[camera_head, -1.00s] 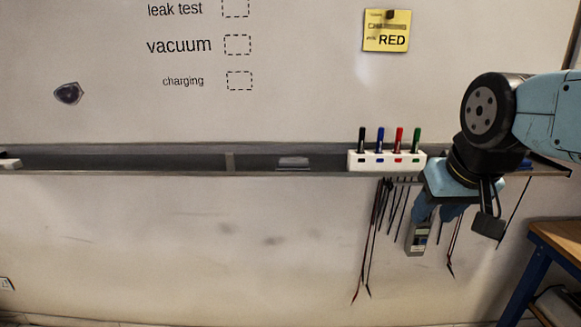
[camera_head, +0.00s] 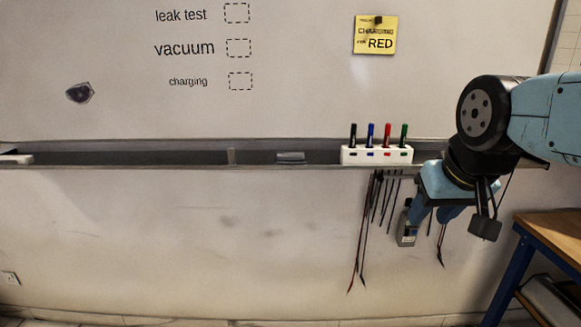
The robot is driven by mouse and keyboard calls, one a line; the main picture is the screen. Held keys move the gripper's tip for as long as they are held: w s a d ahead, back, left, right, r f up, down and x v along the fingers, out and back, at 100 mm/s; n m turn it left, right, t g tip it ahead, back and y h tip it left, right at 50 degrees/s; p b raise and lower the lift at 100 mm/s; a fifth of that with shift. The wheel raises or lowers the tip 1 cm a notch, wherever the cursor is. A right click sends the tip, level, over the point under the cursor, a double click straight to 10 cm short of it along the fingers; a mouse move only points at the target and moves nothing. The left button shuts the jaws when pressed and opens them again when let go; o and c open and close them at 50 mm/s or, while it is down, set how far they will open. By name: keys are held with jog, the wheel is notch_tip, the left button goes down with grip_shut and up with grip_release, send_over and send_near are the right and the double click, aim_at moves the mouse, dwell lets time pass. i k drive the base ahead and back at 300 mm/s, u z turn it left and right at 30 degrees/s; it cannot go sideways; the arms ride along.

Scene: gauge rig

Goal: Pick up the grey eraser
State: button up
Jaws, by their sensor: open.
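The grey eraser (camera_head: 291,157) lies in the long dark tray (camera_head: 190,158) under the whiteboard, left of the white marker holder. Only its front and top show, small and low over the tray lip. My gripper (camera_head: 434,216) hangs at the right, pointing down, below the tray level and well to the right of the eraser. Its fingers are apart and I see nothing held between them.
The white marker holder (camera_head: 377,155) with several markers stands on the tray between the eraser and my arm. Test leads (camera_head: 362,235) and a grey meter (camera_head: 407,228) hang below, close to my gripper. A wooden bench (camera_head: 552,238) stands at right.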

aim_at(281, 158)
jog(key=k, duration=1)
jog(key=u, duration=0.25)
jog(key=i, duration=2)
jog(key=z, duration=0.7)
